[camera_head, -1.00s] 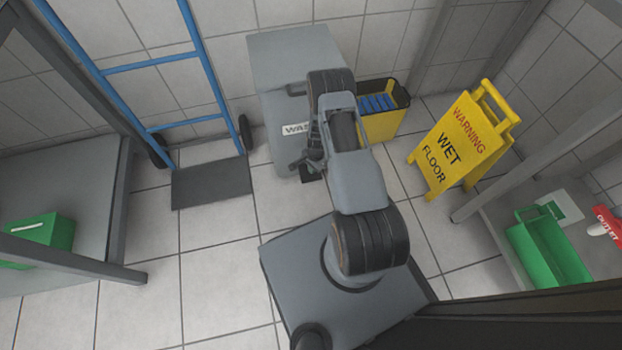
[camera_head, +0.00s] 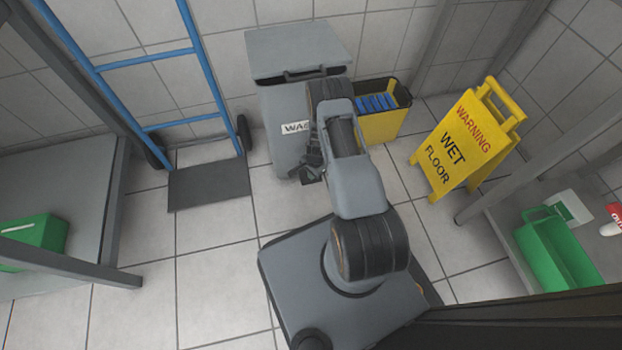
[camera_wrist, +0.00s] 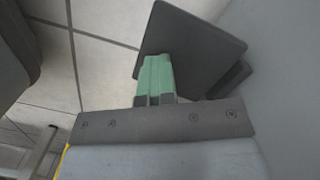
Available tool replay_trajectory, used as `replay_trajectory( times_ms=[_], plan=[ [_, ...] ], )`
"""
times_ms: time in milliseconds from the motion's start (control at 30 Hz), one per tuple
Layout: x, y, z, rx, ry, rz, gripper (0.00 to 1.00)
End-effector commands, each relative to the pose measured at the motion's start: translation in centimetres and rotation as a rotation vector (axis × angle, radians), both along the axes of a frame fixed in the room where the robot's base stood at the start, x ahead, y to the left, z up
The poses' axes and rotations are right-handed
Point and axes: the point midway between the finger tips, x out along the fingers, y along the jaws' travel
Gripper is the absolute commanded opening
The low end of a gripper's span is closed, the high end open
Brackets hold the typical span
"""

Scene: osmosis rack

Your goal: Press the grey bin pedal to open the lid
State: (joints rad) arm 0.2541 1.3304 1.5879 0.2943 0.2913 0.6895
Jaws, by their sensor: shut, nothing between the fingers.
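The grey waste bin (camera_head: 281,110) stands against the wall in the head view, its label partly behind my arm. Its lid (camera_head: 290,45) has its front edge a little above the body, so it looks slightly raised. My gripper (camera_head: 310,176) is low at the bin's front foot, where it hides most of the pedal. In the wrist view, the dark pedal plate (camera_wrist: 195,42) lies just beyond the green fingertips of my gripper (camera_wrist: 155,62). The fingers are shut with nothing between them. The tips overlap the plate and seem to press on it.
A yellow bucket (camera_head: 380,126) with blue contents stands right of the bin. A yellow wet floor sign (camera_head: 462,145) is farther right. A blue hand truck (camera_head: 165,58) stands left. Green boxes (camera_head: 35,233) are at both sides. Tiled floor is clear between.

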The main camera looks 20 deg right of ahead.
Motion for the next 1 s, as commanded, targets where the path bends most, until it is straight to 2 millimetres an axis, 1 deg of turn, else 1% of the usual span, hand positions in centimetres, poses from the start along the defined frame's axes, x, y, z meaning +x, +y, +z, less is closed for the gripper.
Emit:
replay_trajectory(
  times_ms=[33,100,167,367,467,600,700,1000],
  plan=[
    [-0.1,0.0,-1.3,-0.001,0.001,-0.001,0.00],
    [-0.1,0.0,-2.2,-0.001,0.001,-0.001,0.00],
    [-0.1,0.0,-1.7,-0.001,0.000,-0.001,0.00],
    [-0.1,-0.2,-1.7,0.000,0.002,-0.002,0.00],
    [0.1,-1.0,-1.5,-0.001,0.000,-0.003,0.00],
    [0.7,-2.6,-1.0,-0.002,-0.002,-0.006,0.00],
    [1.0,-3.1,-0.6,-0.002,-0.003,-0.005,0.00],
    [1.2,-3.0,-0.2,-0.005,-0.008,-0.001,0.00]
  ],
)
